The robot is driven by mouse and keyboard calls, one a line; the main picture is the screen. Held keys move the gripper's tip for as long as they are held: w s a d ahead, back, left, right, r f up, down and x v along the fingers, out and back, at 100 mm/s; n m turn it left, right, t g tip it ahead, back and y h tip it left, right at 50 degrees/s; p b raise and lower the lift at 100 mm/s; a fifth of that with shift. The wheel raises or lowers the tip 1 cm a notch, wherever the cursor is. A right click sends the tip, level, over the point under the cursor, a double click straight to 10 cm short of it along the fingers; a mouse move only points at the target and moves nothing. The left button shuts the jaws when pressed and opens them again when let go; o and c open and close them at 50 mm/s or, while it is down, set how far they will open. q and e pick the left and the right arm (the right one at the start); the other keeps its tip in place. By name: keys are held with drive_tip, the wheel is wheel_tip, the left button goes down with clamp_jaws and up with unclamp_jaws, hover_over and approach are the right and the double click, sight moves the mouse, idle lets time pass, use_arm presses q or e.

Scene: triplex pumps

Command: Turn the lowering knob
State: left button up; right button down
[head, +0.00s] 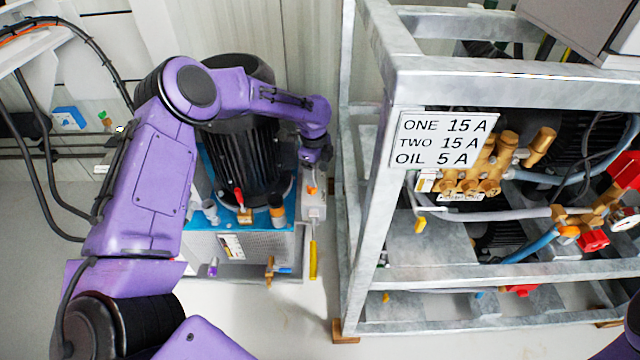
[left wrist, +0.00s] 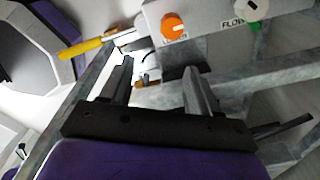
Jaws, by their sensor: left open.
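The lowering knob (left wrist: 174,27) is a round orange knob on a grey control box (left wrist: 205,15), with a partly hidden label under it, in the left wrist view. In the head view, an orange spot that appears to be this knob (head: 312,188) shows on the light box (head: 313,207) beside the blue-topped unit, just below my left gripper (head: 313,160). In the left wrist view my left gripper (left wrist: 160,78) is open, with nothing between its fingers. The knob lies beyond the fingertips, apart from them. My right gripper is out of view.
A white knob (left wrist: 252,8) marked FLOW is right of the orange one. A yellow handle (left wrist: 82,48) sticks out left. The black motor (head: 245,150) stands beside the box. The grey metal frame (head: 365,230) with pumps rises close on the right. Floor shows in front.

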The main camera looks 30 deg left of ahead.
use_arm(q)
drive_tip(key=shift+m+y, duration=0.4)
drive_tip(key=shift+m, duration=0.2)
drive_tip(key=a+f, duration=0.1)
drive_tip(key=f, duration=0.1)
drive_tip(key=a+f+b, duration=0.1)
drive_tip(key=f, duration=0.2)
drive_tip(key=w+a+f+b, duration=0.1)
drive_tip(key=f, duration=0.2)
drive_tip(key=shift+w, duration=0.1)
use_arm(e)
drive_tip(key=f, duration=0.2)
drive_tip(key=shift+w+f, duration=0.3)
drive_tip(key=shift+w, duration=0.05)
use_arm(q)
drive_tip(key=c, duration=1)
drive_tip(key=shift+c, duration=0.2)
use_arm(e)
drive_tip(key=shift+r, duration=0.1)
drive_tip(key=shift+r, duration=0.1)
